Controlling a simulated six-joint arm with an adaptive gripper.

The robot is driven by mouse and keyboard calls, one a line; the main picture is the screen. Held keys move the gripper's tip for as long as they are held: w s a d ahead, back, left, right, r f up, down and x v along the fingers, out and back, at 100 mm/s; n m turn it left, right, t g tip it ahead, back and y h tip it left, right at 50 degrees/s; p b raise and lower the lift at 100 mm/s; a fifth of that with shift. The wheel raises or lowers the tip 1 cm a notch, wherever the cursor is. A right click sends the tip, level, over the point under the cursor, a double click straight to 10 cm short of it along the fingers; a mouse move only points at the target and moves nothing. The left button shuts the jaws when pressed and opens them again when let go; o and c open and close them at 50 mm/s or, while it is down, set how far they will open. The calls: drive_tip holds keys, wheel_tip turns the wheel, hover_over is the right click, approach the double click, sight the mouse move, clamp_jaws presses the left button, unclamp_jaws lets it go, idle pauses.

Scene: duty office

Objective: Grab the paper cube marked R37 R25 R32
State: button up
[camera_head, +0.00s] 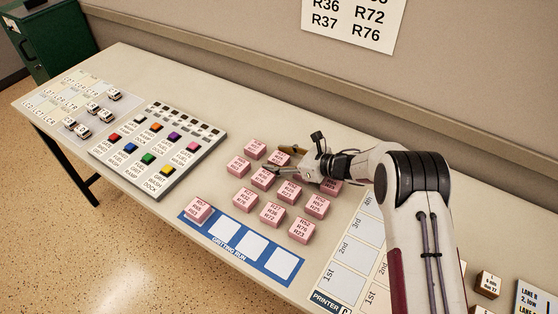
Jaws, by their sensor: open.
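Several pink paper cubes with printed R-codes sit in loose rows on the table. The codes are small, and I cannot tell for certain which cube reads R37 R25 R32. One cube (244,200) in the left of the group seems to end in R32. Another cube (256,149) stands at the back left. My gripper (280,160) reaches in from the right, low over the back of the group. Its fingers are open and point left, close to the back cubes. The gripper and arm partly hide some cubes at the back right.
A blue-edged strip (240,246) with white squares lies in front, one pink cube (198,211) at its left end. A panel of coloured buttons (160,146) stands left. A printer sheet (345,255) and small brown box (487,284) are right. The wall is behind.

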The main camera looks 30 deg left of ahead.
sight(278, 157)
drive_tip(key=c, duration=1.2)
drive_tip(key=shift+r, duration=0.15)
drive_tip(key=shift+r, duration=4.9)
